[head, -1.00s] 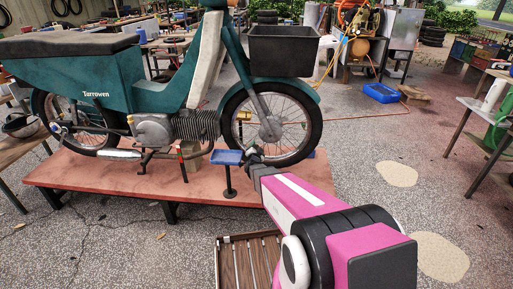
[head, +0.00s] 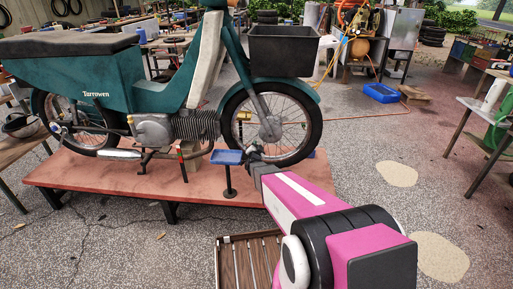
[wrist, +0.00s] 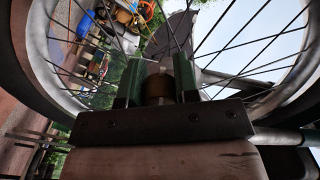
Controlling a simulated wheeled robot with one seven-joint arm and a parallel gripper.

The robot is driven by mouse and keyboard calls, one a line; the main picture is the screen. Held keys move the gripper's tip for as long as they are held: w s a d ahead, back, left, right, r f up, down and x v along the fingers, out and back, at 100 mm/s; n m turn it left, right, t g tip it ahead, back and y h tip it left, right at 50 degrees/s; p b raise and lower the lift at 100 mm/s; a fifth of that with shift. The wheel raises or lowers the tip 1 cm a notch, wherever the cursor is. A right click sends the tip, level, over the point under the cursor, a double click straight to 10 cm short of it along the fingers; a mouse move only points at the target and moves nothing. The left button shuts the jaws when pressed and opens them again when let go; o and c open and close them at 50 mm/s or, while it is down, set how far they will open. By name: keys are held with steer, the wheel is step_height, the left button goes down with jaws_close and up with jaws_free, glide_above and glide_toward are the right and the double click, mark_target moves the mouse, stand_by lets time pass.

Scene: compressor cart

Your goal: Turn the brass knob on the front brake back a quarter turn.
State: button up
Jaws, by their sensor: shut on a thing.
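The teal motorbike (head: 105,88) stands on a low red platform, its front wheel (head: 296,153) facing right. The front brake (head: 270,128) sits at the hub of that wheel. My gripper (head: 254,154) reaches in to the lower left of the hub. In the wrist view, my gripper (wrist: 158,84) is shut on the brass knob (wrist: 158,89), which shows dark brown between the two fingers. The spokes and rim lie right behind it. The knob is hidden by my gripper in the head view, and I cannot tell how far it is turned.
A small blue tray on a post (head: 227,157) stands close left of my gripper. The red platform (head: 110,180) has its edge below. A slatted wooden piece (head: 232,262) lies on the floor beneath my arm. The paved floor at right is mostly clear.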

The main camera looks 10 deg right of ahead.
steer(key=shift+n, duration=8.2)
steer(key=o, duration=0.9)
steer(key=shift+s, duration=0.1)
